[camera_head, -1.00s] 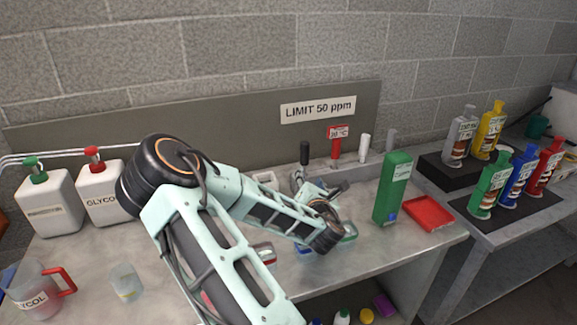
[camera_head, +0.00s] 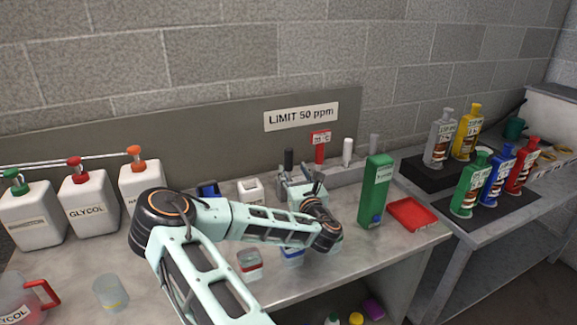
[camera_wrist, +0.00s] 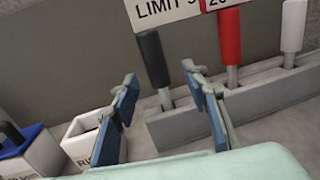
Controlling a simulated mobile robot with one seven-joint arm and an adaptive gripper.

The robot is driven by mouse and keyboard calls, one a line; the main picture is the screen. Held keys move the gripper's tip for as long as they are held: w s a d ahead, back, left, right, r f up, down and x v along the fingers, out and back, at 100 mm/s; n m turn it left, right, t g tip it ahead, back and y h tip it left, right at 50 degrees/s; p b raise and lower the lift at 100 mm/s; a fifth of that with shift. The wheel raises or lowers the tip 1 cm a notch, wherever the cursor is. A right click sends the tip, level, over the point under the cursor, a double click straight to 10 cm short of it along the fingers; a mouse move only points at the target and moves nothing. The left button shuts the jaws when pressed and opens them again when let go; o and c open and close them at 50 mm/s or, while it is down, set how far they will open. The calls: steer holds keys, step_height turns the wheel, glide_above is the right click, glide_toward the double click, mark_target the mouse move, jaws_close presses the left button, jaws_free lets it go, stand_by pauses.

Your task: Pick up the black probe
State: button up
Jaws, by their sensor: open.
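The black probe (camera_wrist: 153,60) stands in a slot of a grey rack (camera_wrist: 178,124), its dark handle up and a thin metal shaft below. In the head view the black probe (camera_head: 288,159) shows just behind my gripper (camera_head: 297,183), whose fingers are small and partly hidden there. In the wrist view my gripper (camera_wrist: 167,104) is open, with one finger left and one right of the probe's line. The probe lies beyond the fingertips, and I see no contact. The red probe (camera_wrist: 229,42) stands right of it, near the right finger.
A white probe (camera_wrist: 293,27) stands farther right in the rack. A white box (camera_wrist: 76,148) and a blue-topped container (camera_wrist: 28,150) are left of my gripper. A green bottle (camera_head: 376,190) and a red tray (camera_head: 412,214) are at the right of the bench. The wall panel is behind.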

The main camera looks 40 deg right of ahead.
mark_target(290, 167)
steer(key=x, duration=0.5)
steer(key=shift+a+f, duration=0.15)
steer(key=shift+f, duration=0.05)
jaws_close()
